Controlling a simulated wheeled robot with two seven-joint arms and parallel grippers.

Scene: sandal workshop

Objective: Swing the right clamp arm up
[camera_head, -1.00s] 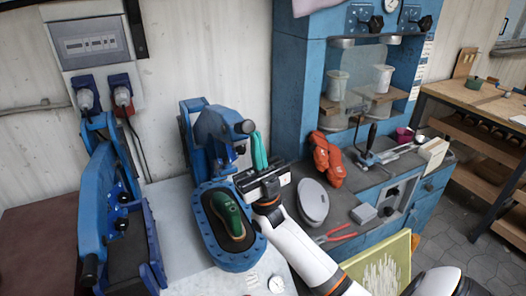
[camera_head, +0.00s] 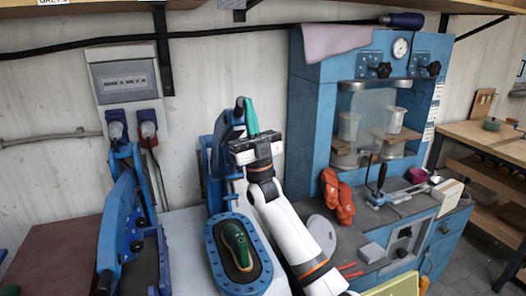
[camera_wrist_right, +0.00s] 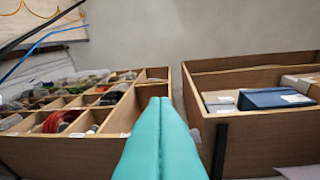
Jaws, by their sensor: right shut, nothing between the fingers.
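The right clamp arm (camera_head: 225,127) is a blue lever with a dark knob (camera_head: 240,104) at its top. It stands steeply raised above the blue oval base (camera_head: 213,262), which holds a green shoe-shaped form (camera_head: 237,246). My right gripper (camera_head: 251,117) has teal fingers pointing up, shut and empty, just right of the knob. Whether they touch it I cannot tell. The shut fingers also fill the lower middle of the right wrist view (camera_wrist_right: 162,140), where the clamp is not seen. My left gripper is not in view.
Another blue clamp (camera_head: 120,215) stands at the left. A blue cabinet press (camera_head: 312,110) with red gloves (camera_head: 337,197) near it stands to the right. In the wrist view, wooden compartment boxes (camera_wrist_right: 265,125) lie beyond the fingers.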

